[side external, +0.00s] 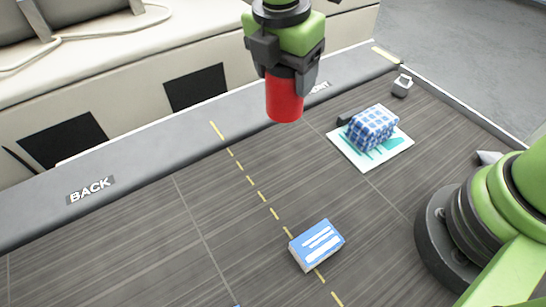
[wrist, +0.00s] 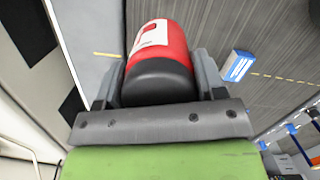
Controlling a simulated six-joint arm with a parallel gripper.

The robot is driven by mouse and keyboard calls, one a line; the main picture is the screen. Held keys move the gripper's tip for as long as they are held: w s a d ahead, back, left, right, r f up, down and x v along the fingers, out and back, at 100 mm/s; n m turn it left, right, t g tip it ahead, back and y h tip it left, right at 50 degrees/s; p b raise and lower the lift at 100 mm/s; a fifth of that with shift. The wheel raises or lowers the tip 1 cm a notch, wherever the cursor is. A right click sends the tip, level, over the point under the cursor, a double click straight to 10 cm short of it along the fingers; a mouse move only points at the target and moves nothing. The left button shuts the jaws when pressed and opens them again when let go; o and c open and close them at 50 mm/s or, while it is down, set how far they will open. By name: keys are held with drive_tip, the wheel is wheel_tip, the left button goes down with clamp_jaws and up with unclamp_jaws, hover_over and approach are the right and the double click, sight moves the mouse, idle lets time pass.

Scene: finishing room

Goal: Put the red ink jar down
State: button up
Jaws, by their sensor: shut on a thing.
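The red ink jar (side external: 284,98) hangs upright in my gripper (side external: 288,72) in the side external view, near the table's back edge. Its lower part shows below the jaws. No hand-sized support shows right under it, and its exact height above the table is hard to tell. In the wrist view the jar (wrist: 166,40) shows a red body with a white label and a dark end, between the two fingers of my gripper (wrist: 160,85). My gripper is shut on it.
A blue-and-white checked block (side external: 371,128) sits on a white and teal sheet (side external: 398,150) to the right. A blue box (side external: 316,245) lies by the yellow dashed line. A small grey weight-like object (side external: 402,85) stands far right. The dark table (side external: 120,245) is clear at left.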

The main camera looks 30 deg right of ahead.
sight(273, 115)
drive_tip(key=a, duration=0.2)
drive_tip(key=shift+s+a+f+n, duration=0.2)
drive_tip(key=shift+s+a+n, duration=0.1)
drive_tip(key=shift+s+a, duration=0.1)
wheel_tip(273, 115, down, 6)
drive_tip(key=shift+r, duration=0.25)
drive_tip(key=shift+f, duration=2.05)
drive_tip(key=o, duration=1.1)
drive_tip(key=shift+f, duration=0.15)
drive_tip(key=shift+o, duration=0.2)
